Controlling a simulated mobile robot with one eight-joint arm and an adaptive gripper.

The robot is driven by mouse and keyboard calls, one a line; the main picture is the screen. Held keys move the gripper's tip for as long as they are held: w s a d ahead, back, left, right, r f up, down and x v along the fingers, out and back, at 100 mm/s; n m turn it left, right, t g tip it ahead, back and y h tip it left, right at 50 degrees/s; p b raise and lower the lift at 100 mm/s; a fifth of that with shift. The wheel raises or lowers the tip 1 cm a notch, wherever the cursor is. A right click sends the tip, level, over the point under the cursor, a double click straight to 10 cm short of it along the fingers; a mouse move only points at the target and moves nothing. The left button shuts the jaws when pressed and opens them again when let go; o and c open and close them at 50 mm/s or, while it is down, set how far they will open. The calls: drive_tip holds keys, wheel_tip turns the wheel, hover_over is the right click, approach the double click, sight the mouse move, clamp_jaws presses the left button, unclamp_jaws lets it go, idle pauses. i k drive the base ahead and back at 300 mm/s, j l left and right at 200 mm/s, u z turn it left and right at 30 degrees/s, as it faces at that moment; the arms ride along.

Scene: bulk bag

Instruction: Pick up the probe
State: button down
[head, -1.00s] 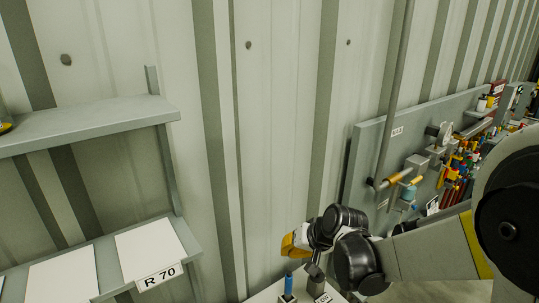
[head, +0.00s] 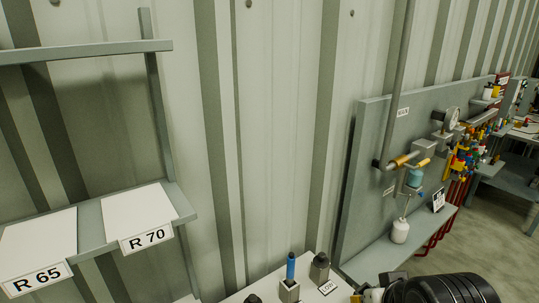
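A blue-handled piece, likely the probe (head: 291,266), stands upright in a small grey block holder (head: 289,291) on a white-topped surface (head: 262,292) at the bottom middle of the head view. Black rounded links of my arm (head: 445,289) show at the bottom edge, to the right of the probe and apart from it. The fingers of my gripper do not show, so whether they are open or shut is hidden.
A dark-grey knob-like piece (head: 320,268) stands right of the probe, by a LOW label (head: 327,287). A shelf (head: 188,207) with white R 65 and R 70 plates is at left. A panel (head: 365,170) with valves and a white bottle (head: 400,231) is at right.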

sight(291, 263)
drive_tip(key=l+u, duration=0.15)
drive_tip(key=u, duration=0.25)
drive_tip(key=i+l+u, duration=0.1)
drive_tip(key=l+u, duration=0.25)
drive_tip(key=u, duration=0.4)
drive_tip(key=l, duration=0.1)
